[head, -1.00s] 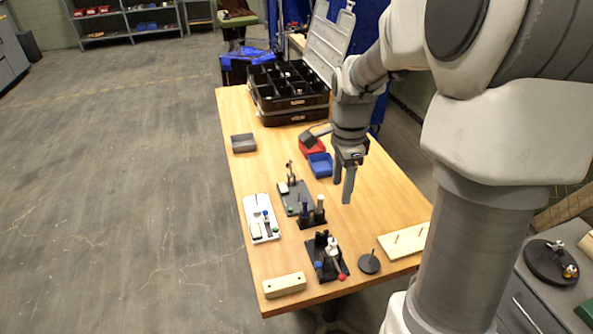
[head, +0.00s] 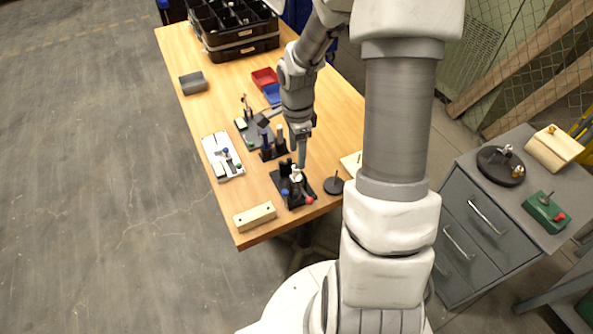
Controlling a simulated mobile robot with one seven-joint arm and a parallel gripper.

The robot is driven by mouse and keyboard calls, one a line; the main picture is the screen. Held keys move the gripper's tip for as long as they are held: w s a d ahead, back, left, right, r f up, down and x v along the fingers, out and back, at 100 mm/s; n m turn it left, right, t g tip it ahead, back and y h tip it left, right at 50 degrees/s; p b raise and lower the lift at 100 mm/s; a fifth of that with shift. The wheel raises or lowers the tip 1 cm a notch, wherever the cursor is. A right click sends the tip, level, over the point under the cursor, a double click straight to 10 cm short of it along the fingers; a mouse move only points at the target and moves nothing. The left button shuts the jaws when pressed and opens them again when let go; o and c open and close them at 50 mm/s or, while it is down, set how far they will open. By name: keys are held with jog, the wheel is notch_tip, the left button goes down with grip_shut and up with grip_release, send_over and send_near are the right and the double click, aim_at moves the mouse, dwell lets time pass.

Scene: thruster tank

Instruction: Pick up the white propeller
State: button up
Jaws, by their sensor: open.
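A small white part (head: 296,174), which looks like the white propeller, sits on the black fixture (head: 281,185) near the front of the wooden table. My gripper (head: 299,163) is open and points down right above and around the white part. Its fingers partly hide the part, and I cannot tell if they touch it.
A round black base with a peg (head: 333,185) stands to the right. A wooden block (head: 255,217) lies at the front edge. A white board (head: 222,157) is at left, and black holders (head: 272,153) stand behind. Blue and red trays (head: 264,78) are farther back.

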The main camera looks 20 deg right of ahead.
aim_at(297, 171)
jog(key=f, duration=0.4)
jog(key=shift+s+a+f, duration=0.2)
jog(key=shift+f, duration=0.05)
grip_shut()
